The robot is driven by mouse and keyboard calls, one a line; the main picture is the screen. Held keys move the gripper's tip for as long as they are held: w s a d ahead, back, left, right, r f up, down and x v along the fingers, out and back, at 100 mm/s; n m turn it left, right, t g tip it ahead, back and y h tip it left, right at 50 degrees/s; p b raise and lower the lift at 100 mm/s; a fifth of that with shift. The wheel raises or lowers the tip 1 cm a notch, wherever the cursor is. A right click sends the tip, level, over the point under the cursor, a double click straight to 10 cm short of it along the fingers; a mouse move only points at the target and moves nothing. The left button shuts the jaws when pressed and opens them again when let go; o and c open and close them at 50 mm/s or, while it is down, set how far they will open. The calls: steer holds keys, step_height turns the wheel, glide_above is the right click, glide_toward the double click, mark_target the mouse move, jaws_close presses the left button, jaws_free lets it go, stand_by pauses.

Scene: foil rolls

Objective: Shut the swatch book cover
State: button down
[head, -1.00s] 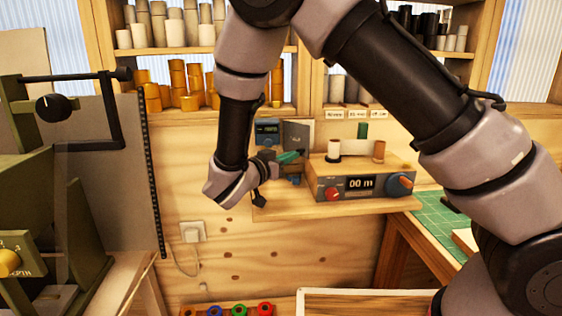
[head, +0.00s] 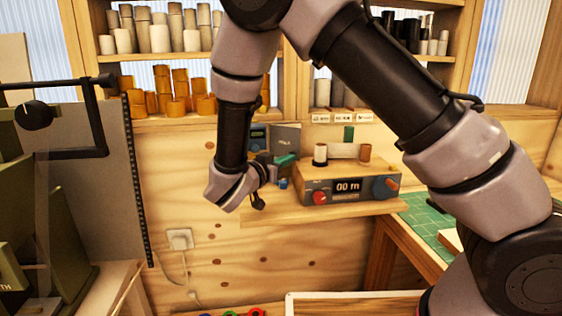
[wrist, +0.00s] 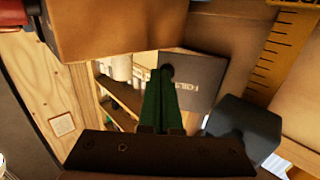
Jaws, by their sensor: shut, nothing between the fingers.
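A dark grey cover (head: 286,138) stands raised at the back of the wooden shelf, beside a small blue item (head: 258,138). In the wrist view the cover (wrist: 196,82) is a tilted grey panel with lettering that starts "FOIL". I take it for the swatch book cover; the book's pages are hidden. My gripper (head: 286,160) has green fingers and is just in front of and below the cover. In the wrist view its fingers (wrist: 162,92) are together and empty, and their tips overlap the cover's left edge. I cannot tell whether they touch it.
A box with a "00 m" display (head: 348,188) and knobs sits on the shelf (head: 340,211), right of my gripper. Shelves of foil rolls (head: 170,92) are behind. A green machine (head: 50,235) stands at the left, and a green cutting mat (head: 430,220) lies at the right.

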mark_target(302, 162)
steer(key=shift+s+d+x, duration=0.1)
steer(key=shift+d+x, duration=0.05)
steer(key=shift+x, duration=0.95)
steer(key=shift+s+d+x, duration=0.1)
steer(key=shift+d+x, duration=0.05)
steer(key=shift+x, duration=0.9)
steer(key=shift+s+d+x, duration=0.1)
steer(key=shift+d+x, duration=0.05)
steer(key=shift+x, duration=0.95)
steer(key=shift+r, duration=0.1)
